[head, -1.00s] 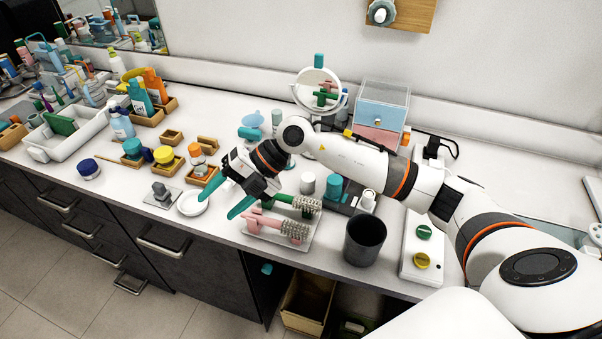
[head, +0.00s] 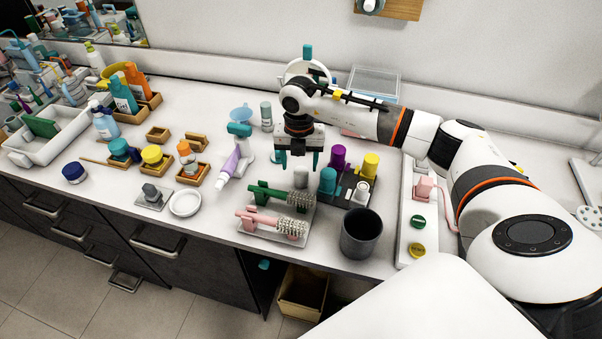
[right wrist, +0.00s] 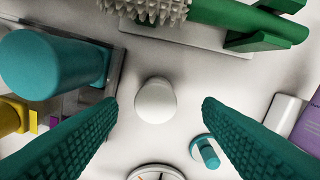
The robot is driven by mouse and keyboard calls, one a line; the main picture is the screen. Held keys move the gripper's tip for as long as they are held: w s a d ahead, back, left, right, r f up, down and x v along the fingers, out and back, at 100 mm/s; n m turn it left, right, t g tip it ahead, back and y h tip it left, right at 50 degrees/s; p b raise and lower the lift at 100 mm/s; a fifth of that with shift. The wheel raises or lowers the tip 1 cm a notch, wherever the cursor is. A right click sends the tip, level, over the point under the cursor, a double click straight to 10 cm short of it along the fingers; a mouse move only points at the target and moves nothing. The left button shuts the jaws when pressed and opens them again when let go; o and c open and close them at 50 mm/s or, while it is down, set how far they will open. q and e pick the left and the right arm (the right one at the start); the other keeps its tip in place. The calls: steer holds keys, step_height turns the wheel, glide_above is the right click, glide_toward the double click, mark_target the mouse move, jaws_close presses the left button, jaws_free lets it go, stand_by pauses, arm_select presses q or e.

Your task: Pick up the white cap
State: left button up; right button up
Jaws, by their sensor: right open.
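A small white cap (head: 301,177), a short rounded cylinder, stands upright on the counter, behind the brushes and left of the dark tray. In the right wrist view, the white cap (right wrist: 155,100) shows between the two fingers, nearer the left one, with clear space on both sides. My right gripper (head: 298,162) points down with its teal fingers spread, above and slightly behind the cap, holding nothing. In the right wrist view, the fingers of the gripper (right wrist: 158,112) are apart. My left gripper is not in view.
A dark tray (head: 347,204) with teal, purple, yellow and white pieces stands just right of the cap. The green brush (head: 265,191) and pink brush (head: 262,222) lie in front. A dark cup (head: 360,238) stands front right. A purple-and-white tube (head: 229,166) is left.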

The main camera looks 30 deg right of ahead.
mark_target(301, 172)
steer(key=f, duration=0.1)
steer(key=f+p, duration=0.1)
steer(key=f, duration=0.2)
steer(key=shift+s+d+f+p, duration=0.1)
steer(key=shift+s+f+p, duration=0.15)
steer(key=shift+p, duration=0.1)
steer(key=shift+f, duration=0.3)
steer(key=c, duration=1)
